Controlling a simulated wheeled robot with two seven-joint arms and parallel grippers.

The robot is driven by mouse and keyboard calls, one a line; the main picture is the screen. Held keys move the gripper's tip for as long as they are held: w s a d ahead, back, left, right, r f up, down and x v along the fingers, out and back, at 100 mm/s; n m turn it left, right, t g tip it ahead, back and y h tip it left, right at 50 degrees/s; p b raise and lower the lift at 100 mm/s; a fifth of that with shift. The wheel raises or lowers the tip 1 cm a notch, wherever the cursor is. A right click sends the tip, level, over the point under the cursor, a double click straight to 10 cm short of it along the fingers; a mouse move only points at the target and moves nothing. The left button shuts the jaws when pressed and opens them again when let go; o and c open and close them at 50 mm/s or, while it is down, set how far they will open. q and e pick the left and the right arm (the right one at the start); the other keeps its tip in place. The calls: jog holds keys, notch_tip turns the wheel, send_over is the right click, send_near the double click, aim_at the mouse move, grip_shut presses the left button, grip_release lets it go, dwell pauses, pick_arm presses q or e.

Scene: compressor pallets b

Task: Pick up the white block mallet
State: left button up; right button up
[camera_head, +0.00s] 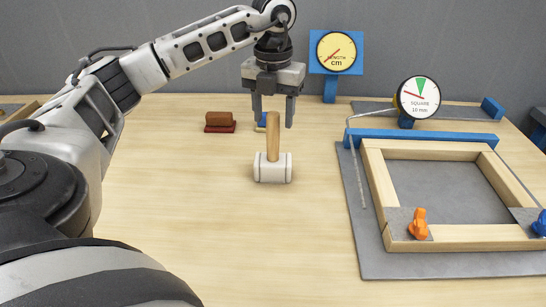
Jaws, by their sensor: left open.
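The white block mallet (272,168) stands upright on the wooden table, its white head down and its light wooden handle pointing up. My left gripper (273,112) points down at the top of the handle, with its two dark fingers apart. My right gripper is out of view.
A brown block on a red base (220,122) lies behind the mallet to the left. A grey board (375,262) with a wooden frame (380,190) and orange clamp (418,224) takes up the right. Two dial gauges (336,52) (419,97) stand behind. The table in front of the mallet is clear.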

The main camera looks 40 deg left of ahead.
aim_at(273, 131)
pick_arm(q)
notch_tip(273, 131, down, 5)
jog(key=shift+a+f, duration=0.1)
jog(key=shift+f, duration=0.05)
jog(key=shift+c, duration=0.3)
jog(key=c, duration=1)
